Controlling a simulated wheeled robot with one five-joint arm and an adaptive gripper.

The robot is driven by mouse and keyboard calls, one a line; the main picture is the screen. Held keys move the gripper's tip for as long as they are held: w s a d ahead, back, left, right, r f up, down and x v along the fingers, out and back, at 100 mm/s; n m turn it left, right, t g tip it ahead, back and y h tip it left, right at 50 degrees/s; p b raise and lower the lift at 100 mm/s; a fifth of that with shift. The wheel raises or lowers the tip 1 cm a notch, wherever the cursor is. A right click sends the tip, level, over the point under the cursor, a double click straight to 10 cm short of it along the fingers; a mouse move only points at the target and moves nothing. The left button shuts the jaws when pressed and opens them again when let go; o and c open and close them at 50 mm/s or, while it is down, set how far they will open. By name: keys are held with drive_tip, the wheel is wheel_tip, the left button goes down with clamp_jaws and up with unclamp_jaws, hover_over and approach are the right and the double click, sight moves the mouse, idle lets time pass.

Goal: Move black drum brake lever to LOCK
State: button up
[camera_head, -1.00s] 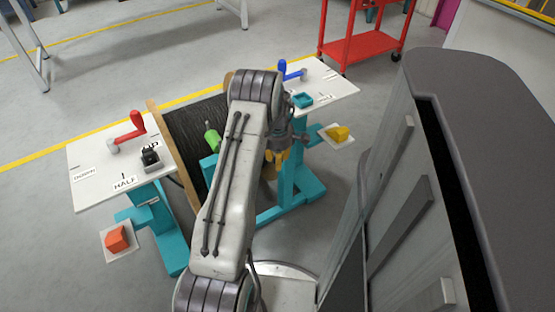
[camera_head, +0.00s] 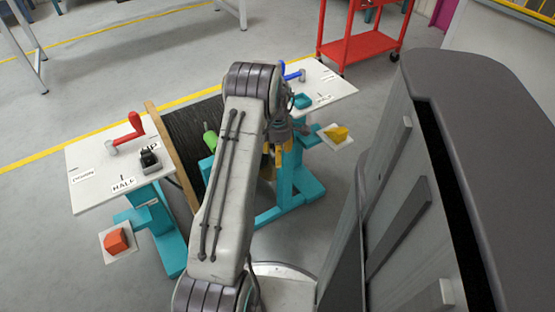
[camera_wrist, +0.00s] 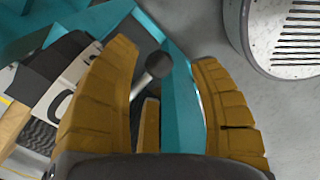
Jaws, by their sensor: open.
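The cable drum with black cable (camera_head: 185,130) sits on a teal stand, partly hidden behind my arm. My gripper (camera_head: 284,155) is beside the stand, right of the drum. In the wrist view my gripper (camera_wrist: 168,95) has its yellow fingers spread apart. A dark round knob (camera_wrist: 158,64), which looks like the end of the brake lever, shows between and beyond the fingertips; I cannot tell whether they touch it.
A white panel (camera_head: 85,190) labelled HALF carries a red crank (camera_head: 132,130). The right panel (camera_head: 340,87) has a blue handle (camera_head: 284,69) and a teal block (camera_head: 302,100). Teal stand legs (camera_head: 275,213) are close to my gripper.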

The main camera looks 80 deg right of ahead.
wheel_tip(320, 180, up, 8)
idle(0.5)
